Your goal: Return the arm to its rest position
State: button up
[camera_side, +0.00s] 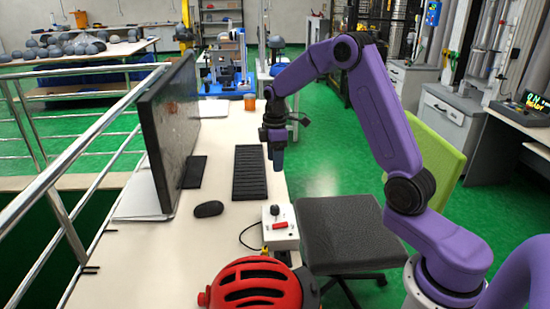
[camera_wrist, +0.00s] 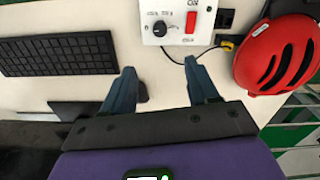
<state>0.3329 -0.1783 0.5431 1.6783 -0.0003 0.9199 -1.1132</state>
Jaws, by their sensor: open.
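My gripper (camera_side: 277,155) hangs from the purple arm above the right edge of the desk, beside the black keyboard. In the wrist view my gripper (camera_wrist: 160,82) points toward the desk, its two dark teal fingers spread apart with nothing between them. The white control box (camera_side: 281,226) with a black knob and a red switch stands at the desk's right edge, apart from the fingers. The control box (camera_wrist: 150,24) also shows beyond the fingertips in the wrist view. The black mouse (camera_wrist: 137,92) shows partly behind the left finger.
A monitor (camera_side: 168,130) stands left of the keyboard (camera_side: 250,172). A red helmet (camera_side: 250,285) lies at the desk's near end. A black chair (camera_side: 340,232) with a green back (camera_side: 436,150) stands beside the desk. A metal railing (camera_side: 62,215) runs along the left. Air above the desk is clear.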

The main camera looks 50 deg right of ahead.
jog(key=s+a+r, duration=0.3)
jog(key=s+a, duration=0.4)
jog(key=a, duration=0.1)
jog(key=s+a+r, duration=0.2)
jog(key=s+a, duration=0.6)
jog(key=s+n, duration=0.1)
jog(key=s, duration=2)
jog(key=shift+r+n, duration=0.3)
